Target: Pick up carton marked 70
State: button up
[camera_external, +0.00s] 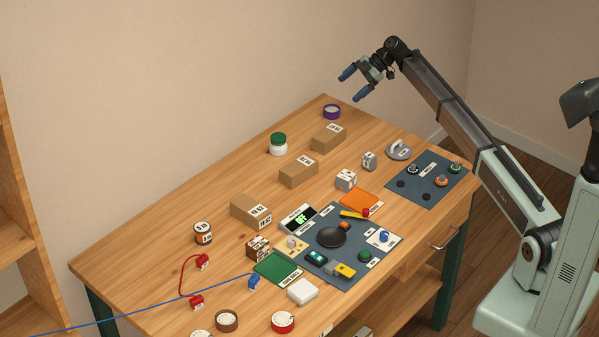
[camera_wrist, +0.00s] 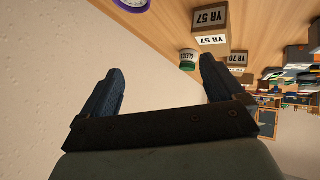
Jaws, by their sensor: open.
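The carton marked YR 70 (camera_wrist: 237,60) shows in the wrist view, upper right of centre. By its order, it matches the middle brown carton (camera_external: 298,171) in the external view, whose print is too small to read. Another carton marked YR 57 (camera_wrist: 210,17) is nearer the top of the wrist view and matches the rear carton (camera_external: 328,138). My gripper (camera_external: 353,85) is open and empty, raised above the far end of the table; its two blue fingers (camera_wrist: 163,66) are spread and touch nothing.
A green-lidded white jar (camera_external: 278,144) stands just behind the middle carton. A purple tape roll (camera_external: 332,112) lies at the far corner. A third carton (camera_external: 250,211) stands nearer the front left. Mats with small items lie to the right. The wall (camera_external: 200,70) is behind the table.

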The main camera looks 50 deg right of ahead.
jog(key=s+a+f+n+g+y, duration=0.15)
jog(key=s+a, duration=0.25)
jog(key=a, duration=0.7)
jog(key=s+a+f+m+g+y, duration=0.1)
jog(key=s+a+g+y, duration=0.2)
jog(key=a, duration=0.7)
jog(key=t, duration=0.1)
send_near(299, 164)
jog(key=shift+n+x, duration=0.25)
jog(key=shift+x, duration=3.7)
jog(key=shift+s, duration=0.15)
jog(key=c, duration=1.3)
jog(key=shift+o, duration=0.2)
